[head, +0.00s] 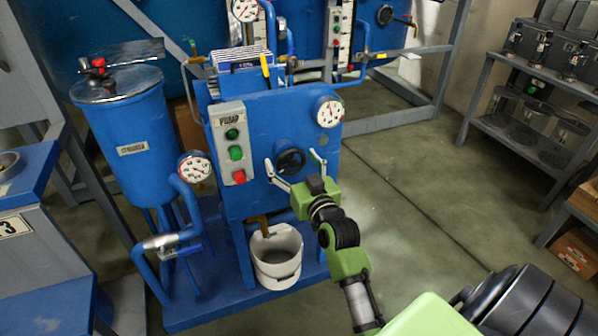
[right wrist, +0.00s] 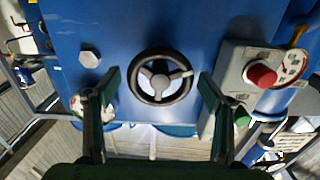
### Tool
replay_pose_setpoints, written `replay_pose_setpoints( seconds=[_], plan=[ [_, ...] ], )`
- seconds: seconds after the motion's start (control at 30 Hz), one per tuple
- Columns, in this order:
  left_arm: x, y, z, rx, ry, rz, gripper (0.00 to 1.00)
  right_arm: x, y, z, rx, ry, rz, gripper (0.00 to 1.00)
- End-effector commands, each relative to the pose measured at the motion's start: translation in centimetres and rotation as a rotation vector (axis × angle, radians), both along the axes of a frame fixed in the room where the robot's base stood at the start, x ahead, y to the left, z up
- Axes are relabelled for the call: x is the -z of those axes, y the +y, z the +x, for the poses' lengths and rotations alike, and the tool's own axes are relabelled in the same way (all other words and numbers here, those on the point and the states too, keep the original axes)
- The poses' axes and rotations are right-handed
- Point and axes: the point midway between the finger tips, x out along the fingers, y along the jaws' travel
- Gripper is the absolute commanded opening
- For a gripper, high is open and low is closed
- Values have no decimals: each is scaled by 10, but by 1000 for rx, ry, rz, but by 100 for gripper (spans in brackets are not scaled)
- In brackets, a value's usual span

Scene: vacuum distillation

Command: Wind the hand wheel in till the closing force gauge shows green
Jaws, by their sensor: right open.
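The hand wheel (head: 290,161) is a small black wheel on the front of the blue machine (head: 262,120). In the right wrist view the hand wheel (right wrist: 161,78) shows a black rim and a pale three-spoke hub. My right gripper (head: 294,169) is open in front of it, its fingers on either side of the wheel and apart from the rim. In the right wrist view the fingers (right wrist: 162,85) flank the wheel. A round white gauge (head: 329,112) sits above right of the wheel; its colours are too small to read. My left gripper is out of view.
A pump switch box (head: 231,143) with green and red buttons is left of the wheel. A second gauge (head: 194,167) is on the blue pipe by the tank (head: 130,140). A white bucket (head: 276,258) stands below.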

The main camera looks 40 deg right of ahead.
Motion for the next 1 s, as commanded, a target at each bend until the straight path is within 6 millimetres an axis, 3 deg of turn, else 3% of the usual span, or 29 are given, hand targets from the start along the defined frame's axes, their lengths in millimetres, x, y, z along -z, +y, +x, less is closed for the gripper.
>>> replay_pose_setpoints(
  seconds=[0.5, 0.7, 1.0],
  plan=[
    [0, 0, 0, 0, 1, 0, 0, 1, 23, -94, 0, 1, 1, 74],
    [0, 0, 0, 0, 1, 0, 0, -1, 26, -108, 0, -1, 1, 74],
    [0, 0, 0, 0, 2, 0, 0, -1, 27, -110, 0, -2, 1, 74]
  ],
)
